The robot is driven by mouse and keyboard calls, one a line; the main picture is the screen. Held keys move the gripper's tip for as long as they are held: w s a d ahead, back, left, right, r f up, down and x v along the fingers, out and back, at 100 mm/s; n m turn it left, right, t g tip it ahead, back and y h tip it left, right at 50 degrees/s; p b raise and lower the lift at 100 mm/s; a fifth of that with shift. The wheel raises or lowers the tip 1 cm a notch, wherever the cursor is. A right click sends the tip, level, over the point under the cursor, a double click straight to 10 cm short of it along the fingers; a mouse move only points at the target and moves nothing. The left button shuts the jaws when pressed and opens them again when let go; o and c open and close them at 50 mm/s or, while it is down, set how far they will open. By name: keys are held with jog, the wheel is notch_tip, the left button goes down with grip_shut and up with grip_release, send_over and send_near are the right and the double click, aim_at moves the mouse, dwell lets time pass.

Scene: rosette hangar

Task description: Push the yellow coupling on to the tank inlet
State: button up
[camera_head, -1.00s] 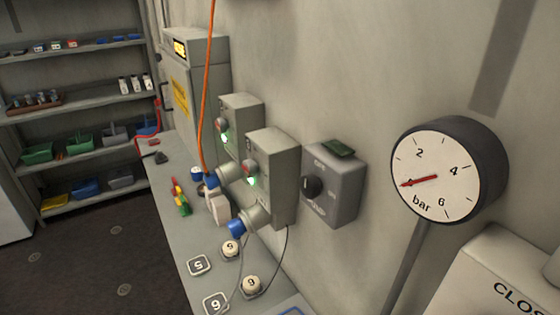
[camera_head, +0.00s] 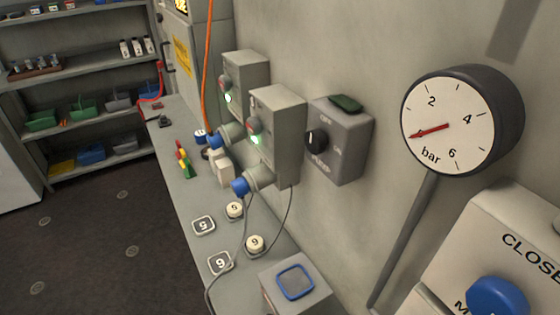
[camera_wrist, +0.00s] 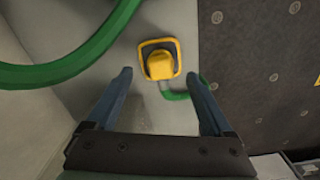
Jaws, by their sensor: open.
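The yellow coupling (camera_wrist: 159,64) shows in the wrist view. It sits inside a dark square with a yellow rim (camera_wrist: 177,45) on a pale grey surface. A green hose (camera_wrist: 178,95) runs from beside it, and a thick green loop (camera_wrist: 70,68) crosses the upper left. My gripper (camera_wrist: 159,76) is open, with one finger on each side of the coupling in the picture. I see no contact; the height between them is hard to judge. I cannot pick out the tank inlet in either view. The head view does not show my gripper or the coupling.
In the head view, a narrow grey bench (camera_head: 180,195) runs along the wall below grey boxes with blue-ended sockets (camera_head: 240,187). A gauge (camera_head: 460,120) hangs at right above a blue knob (camera_head: 497,298). A grey box (camera_head: 318,290) with a blue-rimmed square stands at the front. Dark floor lies left.

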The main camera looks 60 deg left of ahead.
jog(key=shift+f, duration=1.95)
jog(key=c, duration=1.4)
jog(key=shift+o, duration=0.2)
notch_tip(320, 180, up, 10)
jog(key=shift+r, duration=0.1)
